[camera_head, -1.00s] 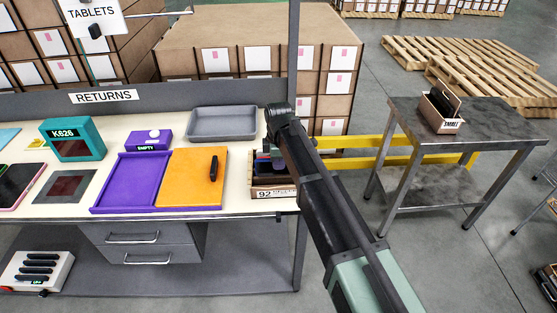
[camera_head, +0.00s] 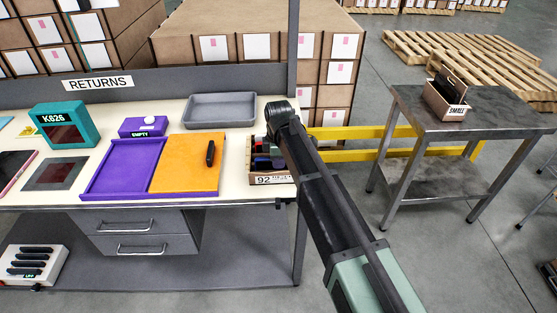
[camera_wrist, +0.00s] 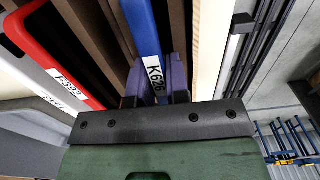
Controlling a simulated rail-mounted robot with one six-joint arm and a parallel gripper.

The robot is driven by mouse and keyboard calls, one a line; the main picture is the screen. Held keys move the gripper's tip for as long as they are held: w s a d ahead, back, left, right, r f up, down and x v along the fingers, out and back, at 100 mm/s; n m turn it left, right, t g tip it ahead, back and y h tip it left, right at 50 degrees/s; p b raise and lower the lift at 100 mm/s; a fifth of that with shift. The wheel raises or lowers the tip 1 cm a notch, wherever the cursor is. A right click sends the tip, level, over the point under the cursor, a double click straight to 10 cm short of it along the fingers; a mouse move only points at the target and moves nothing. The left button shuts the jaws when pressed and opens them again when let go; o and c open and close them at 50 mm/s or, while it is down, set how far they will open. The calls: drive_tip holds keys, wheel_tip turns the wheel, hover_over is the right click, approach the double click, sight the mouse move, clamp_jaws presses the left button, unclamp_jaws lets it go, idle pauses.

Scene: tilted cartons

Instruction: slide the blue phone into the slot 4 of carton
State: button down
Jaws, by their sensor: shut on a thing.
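The blue phone (camera_wrist: 141,30), labelled K626, stands on edge between my gripper's two purple-grey fingers in the wrist view. My gripper (camera_wrist: 155,86) is shut on it. The phone lines up with a gap between the brown dividers of the carton (camera_head: 270,180); I cannot tell how deep it sits. My arm hides part of the carton, and the slot numbers cannot be read.
An orange panel (camera_head: 188,165) with a black handle and a purple tray (camera_head: 115,182) lie left of the carton. A grey tray (camera_head: 220,111) is behind. A teal K626 box (camera_head: 66,126) stands farther left. A separate table (camera_head: 480,110) at right holds a small carton (camera_head: 446,101).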

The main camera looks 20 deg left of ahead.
drive_tip(key=shift+f+b, duration=0.3)
idle(0.5)
idle(0.4)
drive_tip(key=c, duration=1)
unclamp_jaws()
wheel_tip(320, 180, up, 11)
drive_tip(key=p, duration=1.1)
wheel_tip(320, 180, up, 7)
drive_tip(key=p, duration=0.6)
drive_tip(key=shift+f+p, duration=0.1)
drive_tip(key=shift+p, duration=0.3)
